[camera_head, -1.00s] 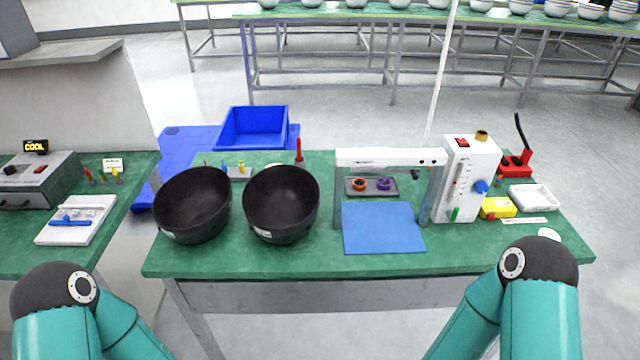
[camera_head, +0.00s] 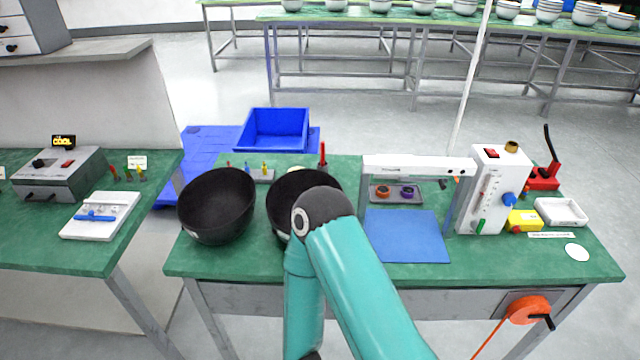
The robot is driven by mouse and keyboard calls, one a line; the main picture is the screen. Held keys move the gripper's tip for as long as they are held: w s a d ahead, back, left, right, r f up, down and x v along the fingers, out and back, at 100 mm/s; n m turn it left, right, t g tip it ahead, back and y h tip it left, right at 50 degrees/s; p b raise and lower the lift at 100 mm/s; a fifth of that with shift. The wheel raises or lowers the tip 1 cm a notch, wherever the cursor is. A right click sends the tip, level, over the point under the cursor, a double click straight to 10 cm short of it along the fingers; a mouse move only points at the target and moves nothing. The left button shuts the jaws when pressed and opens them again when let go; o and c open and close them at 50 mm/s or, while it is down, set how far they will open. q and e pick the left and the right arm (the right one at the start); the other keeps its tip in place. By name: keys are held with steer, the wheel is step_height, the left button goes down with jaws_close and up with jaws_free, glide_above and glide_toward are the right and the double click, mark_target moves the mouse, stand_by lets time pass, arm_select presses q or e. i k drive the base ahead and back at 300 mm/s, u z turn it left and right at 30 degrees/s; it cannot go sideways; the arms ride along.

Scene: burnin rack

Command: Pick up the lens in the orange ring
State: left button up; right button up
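The lens in the orange ring (camera_head: 383,195) lies on a small grey tray (camera_head: 395,201) on the green table, behind the blue mat (camera_head: 405,238) and under the white crossbar of a frame. A purple ring (camera_head: 407,192) sits just right of it on the same tray. No gripper shows in the head view. One teal arm of mine reaches up from the bottom centre, its dark elbow in front of the right black bowl. Its gripper end is out of view below. My other arm is out of view.
Two black bowls (camera_head: 216,205) (camera_head: 285,190) stand left of the white frame (camera_head: 420,164). A white instrument box (camera_head: 491,190), yellow box (camera_head: 522,221) and white tray (camera_head: 561,212) stand right. An orange reel (camera_head: 527,309) is at the table's front right. A blue bin (camera_head: 275,130) stands behind.

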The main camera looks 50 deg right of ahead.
mark_target(383, 191)
steer(key=z, duration=0.55)
steer(key=i, duration=0.1)
steer(key=u, duration=1)
steer(key=k, duration=1.7)
steer(key=z, duration=1.05)
steer(key=i, duration=1)
steer(key=u, duration=0.05)
